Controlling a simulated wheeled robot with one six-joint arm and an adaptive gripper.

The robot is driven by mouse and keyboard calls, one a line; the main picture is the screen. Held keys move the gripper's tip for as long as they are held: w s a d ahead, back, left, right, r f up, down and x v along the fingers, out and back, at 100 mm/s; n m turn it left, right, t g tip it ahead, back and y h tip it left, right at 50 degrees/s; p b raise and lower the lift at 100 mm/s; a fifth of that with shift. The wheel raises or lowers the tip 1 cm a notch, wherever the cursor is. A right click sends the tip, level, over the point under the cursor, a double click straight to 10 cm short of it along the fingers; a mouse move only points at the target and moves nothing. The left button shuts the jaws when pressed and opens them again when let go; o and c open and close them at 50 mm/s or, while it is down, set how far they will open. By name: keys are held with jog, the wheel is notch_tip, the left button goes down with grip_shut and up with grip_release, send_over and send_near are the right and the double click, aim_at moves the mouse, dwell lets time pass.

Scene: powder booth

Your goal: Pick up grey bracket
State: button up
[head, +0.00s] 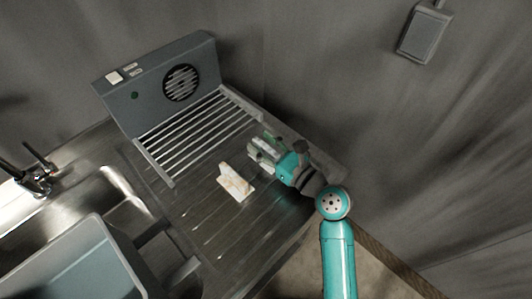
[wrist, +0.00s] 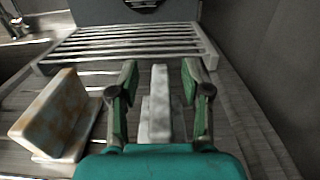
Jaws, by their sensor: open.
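The grey bracket (wrist: 159,105) is pale grey, with an upright plate on a flat foot, and stands on the ribbed metal drainboard. In the wrist view its upright plate lies between the two green-padded fingers of my gripper (wrist: 160,78). The fingers are open, with a visible gap on each side of the plate. In the head view my gripper (head: 262,149) is low over the drainboard and largely covers the bracket.
A cream bracket with rusty patches (wrist: 53,115) stands close to the left of my gripper; it also shows in the head view (head: 236,183). A slatted rack with a grey fan unit (head: 146,78) stands behind. A sink with a grey tub (head: 80,262) is at left.

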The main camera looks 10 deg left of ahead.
aim_at(260, 142)
jog(key=shift+w+a, duration=0.4)
jog(key=shift+a, duration=0.1)
jog(key=shift+c, duration=0.3)
grip_shut()
notch_tip(260, 142, up, 10)
jog(key=shift+r, duration=0.1)
